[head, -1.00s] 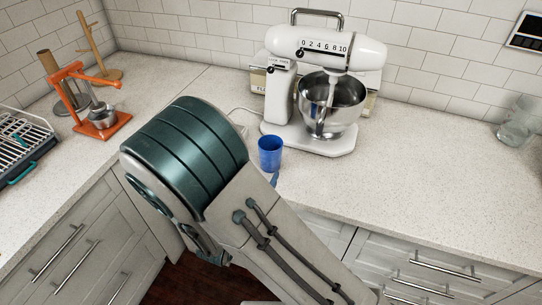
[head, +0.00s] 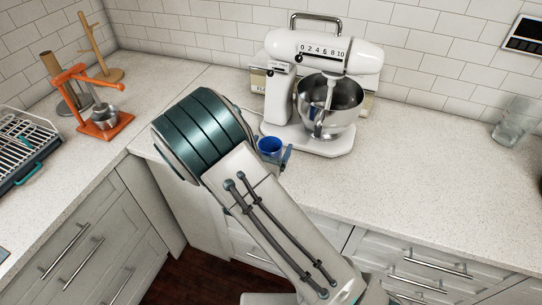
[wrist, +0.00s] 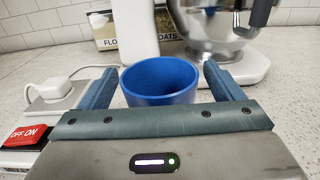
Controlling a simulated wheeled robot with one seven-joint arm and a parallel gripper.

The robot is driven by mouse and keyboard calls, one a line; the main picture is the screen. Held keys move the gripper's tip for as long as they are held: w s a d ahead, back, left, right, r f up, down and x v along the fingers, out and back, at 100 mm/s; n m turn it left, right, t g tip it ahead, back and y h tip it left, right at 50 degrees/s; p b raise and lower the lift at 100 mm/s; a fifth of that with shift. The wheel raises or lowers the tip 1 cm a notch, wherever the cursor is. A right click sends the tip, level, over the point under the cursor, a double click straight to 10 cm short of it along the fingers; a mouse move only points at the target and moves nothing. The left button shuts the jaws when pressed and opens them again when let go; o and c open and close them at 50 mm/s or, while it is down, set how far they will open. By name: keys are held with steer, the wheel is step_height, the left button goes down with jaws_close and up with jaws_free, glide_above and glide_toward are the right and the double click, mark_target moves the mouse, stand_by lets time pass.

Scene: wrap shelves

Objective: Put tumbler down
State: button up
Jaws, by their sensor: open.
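The blue tumbler (head: 270,146) stands upright on the counter in front of the stand mixer. In the wrist view the tumbler (wrist: 160,82) sits between the two fingers of my gripper (wrist: 162,90), with a gap showing at each side near its rim. My gripper is open around it. In the head view my arm hides most of my gripper (head: 286,156), and only a bit of a finger shows beside the tumbler. The tumbler's lower part is hidden in both views.
A white stand mixer (head: 325,60) with a steel bowl stands just behind the tumbler. An orange press (head: 100,118) is at the far left. The counter (head: 420,170) to the right is clear.

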steer(key=c, duration=1.2)
steer(key=shift+o, duration=0.2)
steer(key=shift+r, duration=0.2)
